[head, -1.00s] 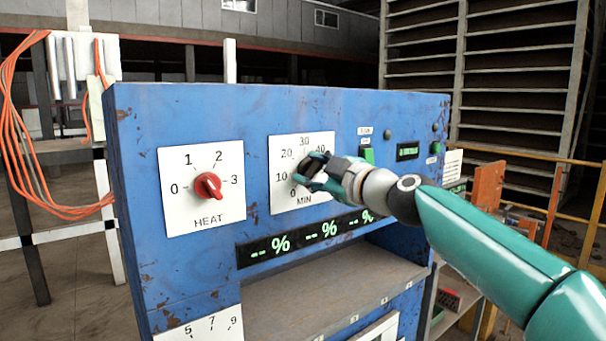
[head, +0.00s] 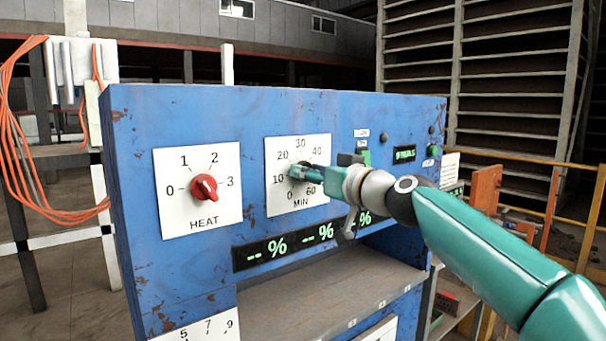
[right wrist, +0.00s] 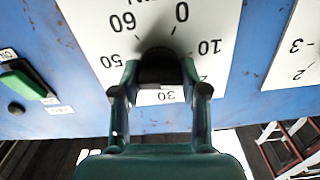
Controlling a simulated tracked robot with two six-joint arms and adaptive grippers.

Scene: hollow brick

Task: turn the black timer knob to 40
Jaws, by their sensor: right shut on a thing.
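The black timer knob (right wrist: 158,63) sits on a white dial plate (head: 320,150) marked 0 to 60 and MIN, on the blue panel. In the head view my right gripper (head: 299,172) covers most of the knob. In the right wrist view my right gripper (right wrist: 159,74) is shut on the knob, one finger on each side. That view shows the dial upside down, with 0 and 60 above the knob and 30 below, between the fingers. I cannot tell which number the knob points to. My left gripper is not in view.
A red HEAT knob (head: 204,187) sits on its own plate left of the timer. Percent displays (head: 320,233) lie below the dial, above a recessed shelf (head: 330,290). A green switch (head: 364,157) and small display (head: 404,154) are to the right.

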